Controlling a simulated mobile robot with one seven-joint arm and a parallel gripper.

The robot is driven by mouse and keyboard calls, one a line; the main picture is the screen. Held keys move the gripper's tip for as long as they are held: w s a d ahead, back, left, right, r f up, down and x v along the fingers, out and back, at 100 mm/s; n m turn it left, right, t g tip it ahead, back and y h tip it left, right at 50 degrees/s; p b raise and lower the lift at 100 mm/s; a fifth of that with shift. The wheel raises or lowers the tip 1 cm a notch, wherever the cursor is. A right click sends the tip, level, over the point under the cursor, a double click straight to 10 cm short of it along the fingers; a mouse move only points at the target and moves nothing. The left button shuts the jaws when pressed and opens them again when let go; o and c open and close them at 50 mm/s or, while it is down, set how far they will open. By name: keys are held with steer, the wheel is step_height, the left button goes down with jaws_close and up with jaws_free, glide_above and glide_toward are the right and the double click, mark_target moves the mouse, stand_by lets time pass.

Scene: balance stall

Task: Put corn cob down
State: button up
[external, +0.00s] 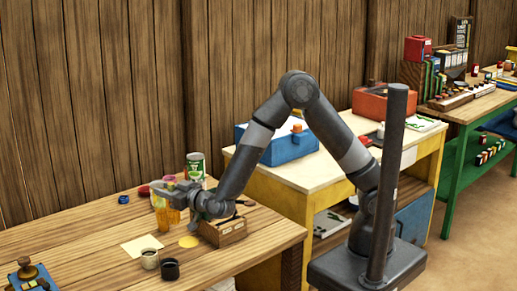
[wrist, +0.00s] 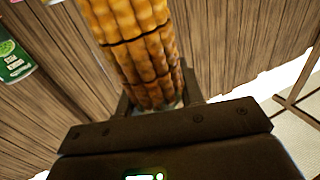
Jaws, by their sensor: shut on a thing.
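The corn cob (wrist: 135,45) is yellow to orange-brown with dark bands, and it fills the upper middle of the wrist view. My gripper (wrist: 155,100) is shut on its lower end in that view. In the external view my gripper (external: 170,190) is over the wooden table, beside a green-labelled can (external: 196,166). An orange-yellow shape (external: 170,217) shows just below the gripper there; I cannot tell whether it is the cob or a container. Whether the cob touches the table is hidden.
A wooden box (external: 225,232) stands right of the gripper, close under my arm. A clear cup (external: 149,260), a black cup (external: 170,270), a pale sheet (external: 142,246) and a yellow disc (external: 188,241) are nearer the front. The table's left part (external: 75,240) is mostly free.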

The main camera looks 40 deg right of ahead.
steer(key=shift+r, duration=0.3)
